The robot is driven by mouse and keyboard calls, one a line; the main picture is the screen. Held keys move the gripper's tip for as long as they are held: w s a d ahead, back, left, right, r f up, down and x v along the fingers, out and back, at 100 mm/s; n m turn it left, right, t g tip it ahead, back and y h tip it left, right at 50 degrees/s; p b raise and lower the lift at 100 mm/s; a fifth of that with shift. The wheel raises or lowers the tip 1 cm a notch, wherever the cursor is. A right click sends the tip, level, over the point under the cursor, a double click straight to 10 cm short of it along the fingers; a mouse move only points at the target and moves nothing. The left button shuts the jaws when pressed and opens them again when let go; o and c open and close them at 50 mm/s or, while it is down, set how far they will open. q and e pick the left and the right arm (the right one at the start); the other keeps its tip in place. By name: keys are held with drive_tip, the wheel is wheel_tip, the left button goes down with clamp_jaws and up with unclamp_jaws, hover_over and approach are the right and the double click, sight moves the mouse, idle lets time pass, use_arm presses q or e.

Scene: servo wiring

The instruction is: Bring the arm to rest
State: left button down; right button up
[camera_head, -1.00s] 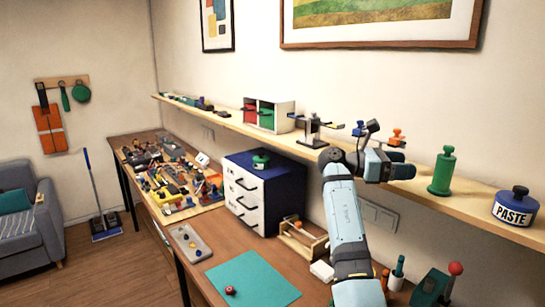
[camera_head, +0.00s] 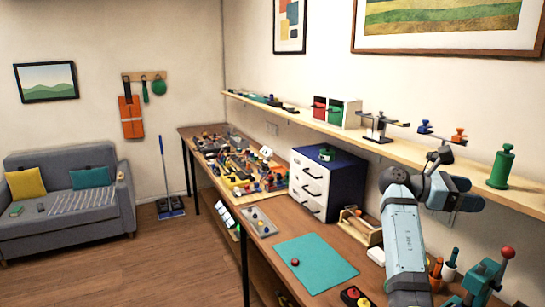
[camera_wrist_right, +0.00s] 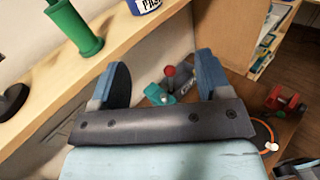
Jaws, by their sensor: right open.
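My right arm rises from the lower right of the head view over the workbench. Its gripper (camera_head: 464,192) is near the edge of the wall shelf, in front of the green cylinder with a knob. In the right wrist view the gripper (camera_wrist_right: 163,72) shows two blue fingers spread wide with nothing between them. Beyond the fingers, lower down, is a teal tool with a red ball knob (camera_wrist_right: 169,71). It also stands at the bench's right end in the head view (camera_head: 507,252). My left gripper is not in view.
The wall shelf (camera_head: 290,117) carries a balance (camera_head: 380,125) and the green cylinder (camera_head: 501,167). On the bench are a white-fronted drawer cabinet (camera_head: 309,184), a wooden caddy (camera_head: 360,226) and a teal mat (camera_head: 318,262), mostly bare. Open floor (camera_head: 150,260) lies left, before the sofa (camera_head: 70,225).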

drive_tip(key=s+d+f+m+t+y, duration=0.1)
drive_tip(key=s+f+t, duration=0.1)
drive_tip(key=f, duration=0.6)
drive_tip(key=s+d+f+m+t+y, duration=0.1)
drive_tip(key=s+f+t, duration=0.1)
drive_tip(key=f, duration=0.5)
drive_tip(key=s+a+f+m+t+y, duration=0.4)
drive_tip(key=s+f+y, duration=0.1)
drive_tip(key=s+f, duration=0.8)
drive_tip(key=s+a+f+m+y, duration=0.3)
drive_tip(key=s+a+y, duration=0.2)
drive_tip(key=s+a, duration=0.45)
drive_tip(key=s+a+f+m+y, duration=0.25)
drive_tip(key=s+a+y, duration=0.3)
drive_tip(key=s, duration=0.75)
drive_tip(key=w+a+f+t+y, duration=0.1)
drive_tip(key=w+a+f+t, duration=0.2)
drive_tip(key=f, duration=0.3)
drive_tip(key=w+a+f+t+y+p, duration=0.1)
drive_tip(key=w+a+f+t, duration=0.2)
drive_tip(key=f, duration=0.3)
drive_tip(key=shift+w+a+n+t, duration=0.15)
drive_tip(key=shift+w+n+t, duration=0.2)
drive_tip(key=shift+w+t, duration=0.3)
drive_tip(key=shift+s, duration=0.1)
